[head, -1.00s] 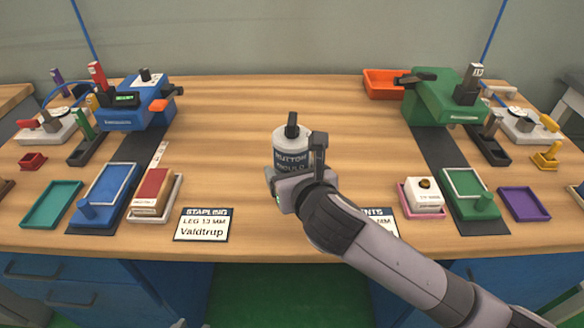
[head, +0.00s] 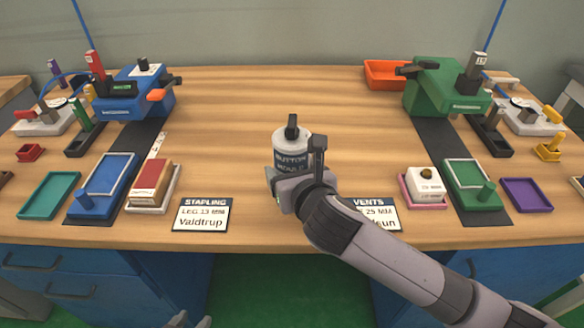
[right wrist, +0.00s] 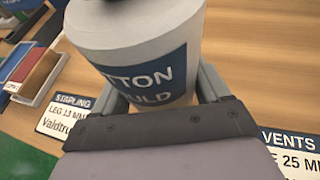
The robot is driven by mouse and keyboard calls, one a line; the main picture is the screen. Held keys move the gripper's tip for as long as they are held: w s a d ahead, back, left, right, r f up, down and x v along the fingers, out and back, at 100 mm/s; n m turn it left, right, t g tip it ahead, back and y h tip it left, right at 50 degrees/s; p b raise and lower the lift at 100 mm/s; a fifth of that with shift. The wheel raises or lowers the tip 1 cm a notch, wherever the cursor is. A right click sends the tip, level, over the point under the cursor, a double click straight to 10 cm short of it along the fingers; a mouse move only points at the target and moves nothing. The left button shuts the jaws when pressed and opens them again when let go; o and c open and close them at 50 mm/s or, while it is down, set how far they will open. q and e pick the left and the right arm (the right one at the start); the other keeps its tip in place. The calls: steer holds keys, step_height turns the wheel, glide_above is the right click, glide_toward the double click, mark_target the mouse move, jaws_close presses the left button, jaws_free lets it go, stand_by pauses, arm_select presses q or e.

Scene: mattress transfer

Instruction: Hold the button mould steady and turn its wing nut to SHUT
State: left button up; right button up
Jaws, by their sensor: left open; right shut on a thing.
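The button mould (head: 292,150) is a pale grey cylinder with a dark blue label. It stands upright on the middle of the bench. Its black wing nut (head: 291,124) is on top; I cannot read any SHUT mark. My right gripper (head: 297,172) is shut around the lower part of the mould from the front. The right wrist view shows the mould (right wrist: 135,30) between both fingers, its top cut off by the frame. My left gripper (head: 191,322) is open and empty. Only its tips show at the bottom edge, below and in front of the bench, well away from the mould.
A blue stapling machine (head: 135,92) stands at the back left and a green machine (head: 440,92) at the back right. The stapling card (head: 202,215) lies at the front edge; my right arm partly covers the vents card (head: 371,212). Bench behind the mould is clear.

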steer(key=shift+f, duration=0.2)
steer(key=shift+f, duration=0.35)
steer(key=shift+f+b, duration=0.7)
steer(key=shift+f, duration=0.3)
